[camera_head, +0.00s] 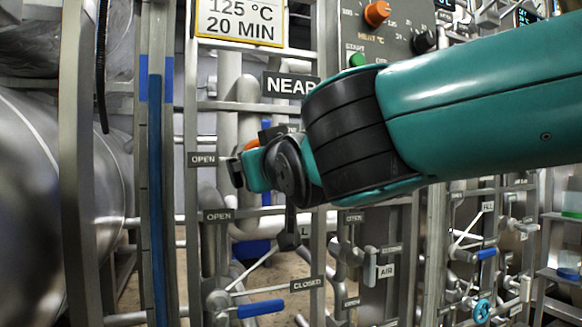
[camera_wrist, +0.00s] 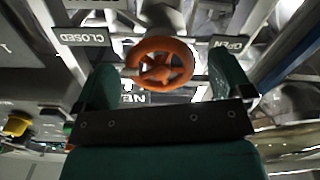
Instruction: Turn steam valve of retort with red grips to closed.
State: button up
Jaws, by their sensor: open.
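An orange-red handwheel (camera_wrist: 160,62) on a valve shows in the wrist view, between and just beyond the two teal fingers of my gripper (camera_wrist: 164,78). The fingers stand apart on either side of the wheel, and I cannot tell whether either touches it. Upside down in that view, a CLOSED plate (camera_wrist: 82,38) is to the left of the wheel and an OPEN plate (camera_wrist: 231,42) to the right. In the head view my gripper (camera_head: 252,168) is at the pipework beside an OPEN plate (camera_head: 202,159). Only an orange sliver of the wheel (camera_head: 250,145) shows there; my wrist hides the rest.
A blue-handled lever (camera_head: 260,308) is below my gripper, with an OPEN plate (camera_head: 217,215) and a CLOSED plate (camera_head: 307,284). Pipes and frame posts (camera_head: 155,200) crowd the left. A control panel (camera_head: 390,28) is above my arm. More valves, including an AIR one (camera_head: 386,271), stand at right.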

jog(key=b+v, duration=0.1)
jog(key=v, duration=1.2)
jog(key=shift+s, duration=0.2)
jog(key=shift+d, duration=0.1)
jog(key=d+f+g+h, duration=0.1)
jog(key=d+f+g, duration=0.25)
jog(key=f, duration=0.55)
jog(key=d+f+g, duration=0.2)
jog(key=f+g, duration=0.3)
jog(key=f, duration=0.4)
jog(key=s+d+f+n+g, duration=0.1)
jog(key=s+d+f+g, duration=0.4)
jog(key=s+f+g, duration=0.65)
notch_tip(320, 180, up, 25)
jog(key=s+t+p, duration=0.1)
jog(key=t+p, duration=0.1)
jog(key=p, duration=2)
jog(key=shift+t+p, duration=0.3)
jog(key=shift+p, duration=0.1)
jog(key=shift+s+a+f, duration=0.1)
